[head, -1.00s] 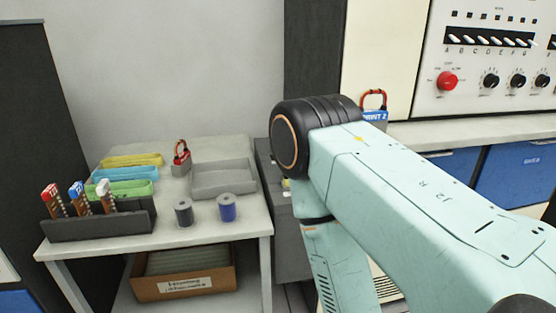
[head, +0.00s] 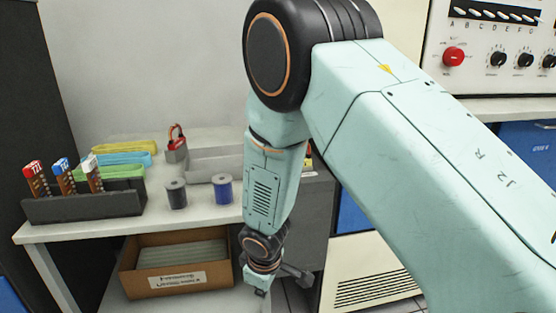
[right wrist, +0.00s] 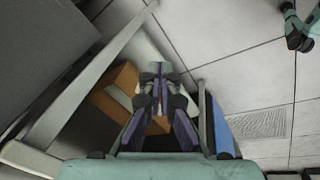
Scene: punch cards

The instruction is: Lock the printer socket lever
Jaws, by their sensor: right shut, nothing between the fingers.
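A grey block with a red looped handle (head: 176,145) stands at the back of the side table (head: 60,232). I cannot tell whether this is the printer socket lever. No printer socket can be made out; my right arm covers the middle of the head view. My right gripper shows in the right wrist view (right wrist: 156,75); its fingers are together with nothing between them. It hangs low in front of the table, clear of the red-handled block.
A black rack (head: 85,207) and two spools, dark (head: 176,195) and blue (head: 222,190), stand on the table. A cardboard box (head: 128,282) sits below. A control panel with a red button (head: 453,57) is at right.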

